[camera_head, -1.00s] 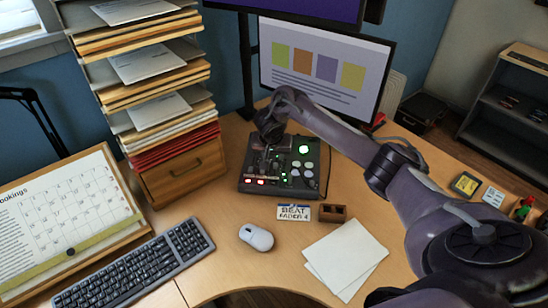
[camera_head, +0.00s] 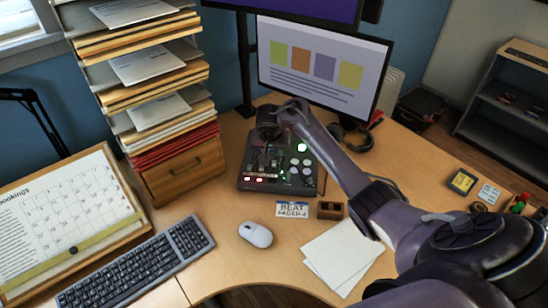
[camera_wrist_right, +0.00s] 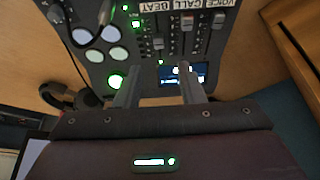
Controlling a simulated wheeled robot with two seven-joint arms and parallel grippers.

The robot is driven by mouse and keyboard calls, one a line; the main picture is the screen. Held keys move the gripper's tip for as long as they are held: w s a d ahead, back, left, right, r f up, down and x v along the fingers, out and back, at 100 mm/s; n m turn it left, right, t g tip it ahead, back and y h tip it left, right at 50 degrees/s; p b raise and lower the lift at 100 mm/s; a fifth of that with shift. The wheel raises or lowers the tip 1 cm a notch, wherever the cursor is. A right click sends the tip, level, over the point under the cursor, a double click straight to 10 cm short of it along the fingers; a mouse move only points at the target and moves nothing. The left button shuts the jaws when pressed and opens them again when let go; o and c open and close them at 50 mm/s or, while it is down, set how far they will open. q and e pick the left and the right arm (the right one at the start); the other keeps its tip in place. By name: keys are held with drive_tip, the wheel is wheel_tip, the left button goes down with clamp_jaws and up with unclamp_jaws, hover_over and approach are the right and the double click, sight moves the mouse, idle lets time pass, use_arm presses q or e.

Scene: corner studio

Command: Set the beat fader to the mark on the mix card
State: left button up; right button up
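The mixer (camera_head: 255,185) stands on the desk below the monitor. In the right wrist view it appears upside down, with faders labelled BEAT, CALL and VOICE. The beat fader (camera_wrist_right: 157,43) has a dark cap; the call fader (camera_wrist_right: 187,24) and voice fader (camera_wrist_right: 218,20) are beside it. My right gripper (camera_wrist_right: 160,70) is open and empty, its fingertips apart on both sides of the beat fader's line, short of its cap. In the head view my right gripper (camera_head: 266,148) hangs over the mixer's back part. The mix card (camera_head: 293,210) reads BEAT FADER and what looks like 4.
A small brown holder (camera_head: 331,209), a mouse (camera_head: 256,234) and white papers (camera_head: 340,255) lie in front of the mixer. Headphones (camera_head: 355,135) lie behind my right arm. A paper rack (camera_head: 165,100) stands to the left.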

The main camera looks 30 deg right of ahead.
sight(274, 161)
drive_tip(key=b+x, duration=0.2)
drive_tip(key=x, duration=0.5)
drive_tip(key=shift+d+f, duration=0.15)
drive_tip(key=shift+f, duration=0.25)
clamp_jaws()
